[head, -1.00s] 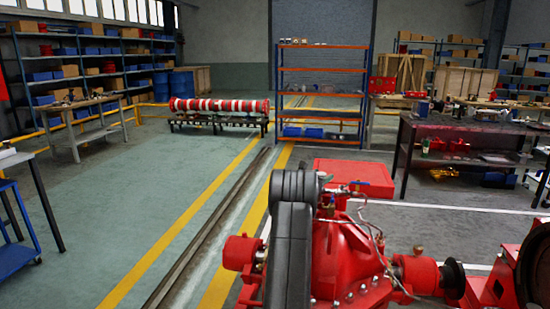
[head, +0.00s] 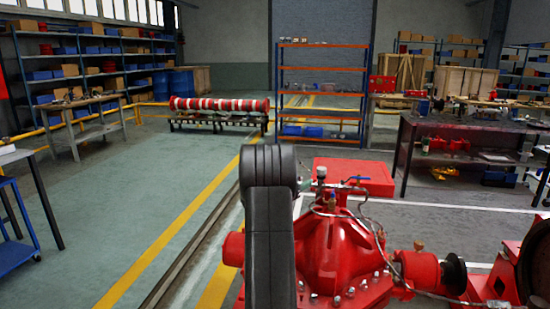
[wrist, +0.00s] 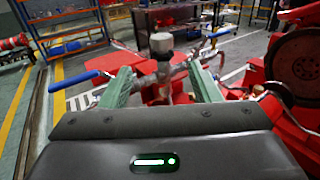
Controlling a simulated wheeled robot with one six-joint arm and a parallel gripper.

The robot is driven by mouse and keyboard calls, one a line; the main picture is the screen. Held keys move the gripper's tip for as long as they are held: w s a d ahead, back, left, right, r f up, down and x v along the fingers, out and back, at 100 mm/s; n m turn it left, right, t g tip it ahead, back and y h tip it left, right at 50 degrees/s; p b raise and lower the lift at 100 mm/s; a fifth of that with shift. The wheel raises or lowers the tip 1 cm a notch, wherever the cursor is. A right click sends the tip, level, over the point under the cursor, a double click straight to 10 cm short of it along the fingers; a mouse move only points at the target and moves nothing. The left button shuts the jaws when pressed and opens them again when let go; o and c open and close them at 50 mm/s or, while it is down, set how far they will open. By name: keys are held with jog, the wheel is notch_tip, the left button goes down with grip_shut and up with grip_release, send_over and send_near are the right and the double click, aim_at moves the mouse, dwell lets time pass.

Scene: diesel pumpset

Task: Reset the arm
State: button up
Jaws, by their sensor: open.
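My gripper (wrist: 160,75) shows in the wrist view with its two pale green fingers spread apart and nothing held between them. Beyond and between the fingers stands a pipe fitting with a grey-white capped top (wrist: 161,44). A blue valve handle (wrist: 80,79) is on its left and another blue handle (wrist: 219,33) is on its right. In the head view my dark arm rises in front of the red pump (head: 345,245), and my gripper is hidden there. The capped fitting (head: 321,173) shows just right of my arm, on top of the pump.
A red box (head: 355,177) lies behind the pump. A dark workbench (head: 470,130) stands at the right, and an orange-and-blue rack (head: 322,70) at the back. Red-and-white pipes (head: 220,104) rest on a low stand. The green floor (head: 130,210) at left is mostly clear.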

aim_at(318, 170)
jog(key=p+x, duration=0.2)
jog(key=x, duration=1.2)
jog(key=shift+p, duration=0.3)
jog(key=p, duration=0.2)
jog(key=shift+s+a+r+m+g+h+p, duration=0.1)
jog(key=shift+s+m+g+h+p, duration=0.05)
jog(key=shift+m+g+h+p, duration=0.2)
jog(key=shift+p, duration=0.45)
jog(key=shift+m+g+h+p, duration=0.45)
jog(key=shift+g+p, duration=0.2)
jog(key=shift+p, duration=0.6)
